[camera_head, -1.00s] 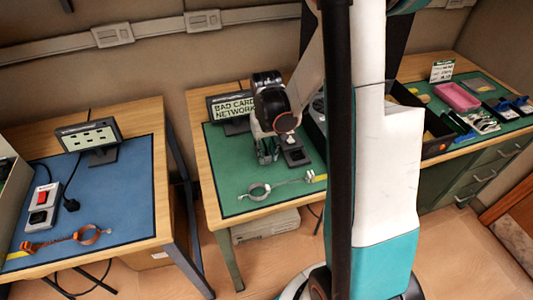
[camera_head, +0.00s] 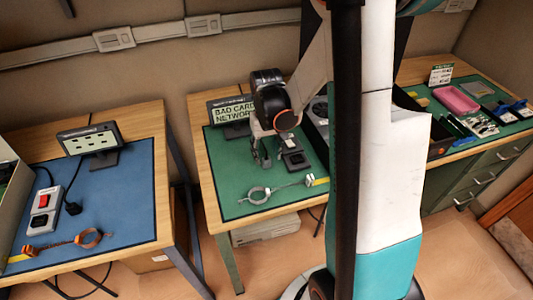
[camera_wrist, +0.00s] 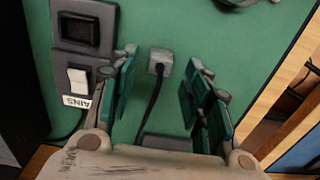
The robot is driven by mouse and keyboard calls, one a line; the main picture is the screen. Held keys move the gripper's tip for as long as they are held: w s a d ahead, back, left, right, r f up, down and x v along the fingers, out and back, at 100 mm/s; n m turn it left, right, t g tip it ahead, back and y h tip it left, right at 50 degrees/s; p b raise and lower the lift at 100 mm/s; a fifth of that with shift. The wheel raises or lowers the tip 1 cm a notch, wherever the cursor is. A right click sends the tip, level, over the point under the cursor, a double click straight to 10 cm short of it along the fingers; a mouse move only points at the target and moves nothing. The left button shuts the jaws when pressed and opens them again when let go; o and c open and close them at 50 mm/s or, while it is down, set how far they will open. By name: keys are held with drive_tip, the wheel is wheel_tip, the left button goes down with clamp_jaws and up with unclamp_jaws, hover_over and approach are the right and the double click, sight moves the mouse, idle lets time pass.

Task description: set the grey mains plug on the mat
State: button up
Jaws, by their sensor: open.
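The grey mains plug (camera_wrist: 160,61) shows in the wrist view, against the green mat (camera_wrist: 230,45), with its dark cord running down between my fingers. It appears to lie on the mat. My gripper (camera_wrist: 162,76) is open, one finger on each side of the plug, with gaps between. In the head view my gripper (camera_head: 262,158) is low over the green mat (camera_head: 232,181); the plug cannot be made out there. A dark mains switch unit (camera_wrist: 84,58) with a white rocker lies left of the plug in the wrist view.
A sign (camera_head: 233,113) stands behind my gripper. A blue-matted table (camera_head: 128,200) is at left. The wooden table edge (camera_wrist: 285,75) shows at right in the wrist view.

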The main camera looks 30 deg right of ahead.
sight(266, 159)
wheel_tip(266, 159, up, 10)
drive_tip(key=p, duration=0.3)
drive_tip(key=shift+a+r, duration=0.1)
drive_tip(key=shift+r, duration=0.05)
